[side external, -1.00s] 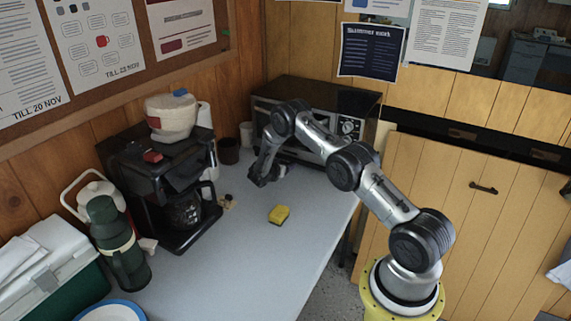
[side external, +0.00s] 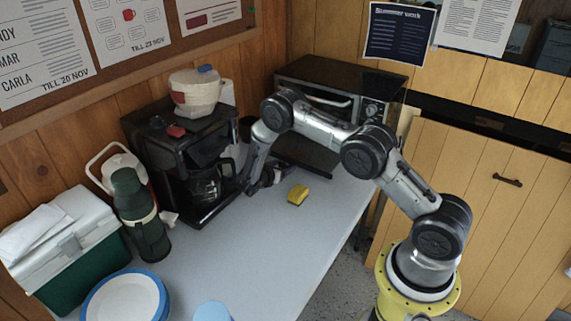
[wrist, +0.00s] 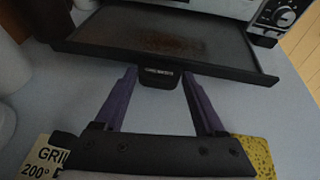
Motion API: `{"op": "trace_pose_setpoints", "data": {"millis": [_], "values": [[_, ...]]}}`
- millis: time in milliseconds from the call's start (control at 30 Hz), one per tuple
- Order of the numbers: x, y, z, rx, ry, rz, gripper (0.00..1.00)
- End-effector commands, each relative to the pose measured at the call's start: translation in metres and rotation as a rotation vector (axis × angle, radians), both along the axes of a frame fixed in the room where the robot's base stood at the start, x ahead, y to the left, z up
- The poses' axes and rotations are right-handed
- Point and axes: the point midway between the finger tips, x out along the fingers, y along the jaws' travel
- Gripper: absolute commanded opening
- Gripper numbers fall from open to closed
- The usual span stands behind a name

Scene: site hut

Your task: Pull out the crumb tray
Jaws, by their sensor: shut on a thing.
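The crumb tray (wrist: 115,30) is a flat dark tray with brown crumbs on it; in the wrist view it sticks well out from under the toaster oven (wrist: 237,8). It also shows as a dark sheet in front of the oven in the side view (side external: 308,157). My gripper (wrist: 160,80) is at the tray's front, its two purple fingers on either side of the small black front tab (wrist: 160,72), shut on it. In the side view my gripper (side external: 262,182) is low over the table, left of the sponge, and its fingertips are hard to make out.
A yellow sponge (side external: 298,194) lies on the table close to my gripper; it also shows in the wrist view (wrist: 262,152). A coffee maker (side external: 150,145) with a glass pot stands close on the left. A green flask (side external: 135,205) stands nearer.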

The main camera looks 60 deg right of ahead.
Motion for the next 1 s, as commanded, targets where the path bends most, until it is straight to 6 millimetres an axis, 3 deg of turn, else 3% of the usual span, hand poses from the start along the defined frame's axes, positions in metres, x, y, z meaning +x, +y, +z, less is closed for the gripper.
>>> {"op": "trace_pose_setpoints", "data": {"millis": [200,233,367,733,1000], "values": [[0.0,0.0,0.001,-0.001,-0.002,-0.002,0.0],[0.0,0.0,0.001,-0.001,-0.002,-0.002,0.77],[0.0,-0.001,0.0,-0.001,-0.001,-0.001,1.0],[0.0,0.008,0.004,0.0,-0.002,0.001,1.0],[-0.005,0.055,0.024,-0.001,-0.002,0.005,1.0]]}}
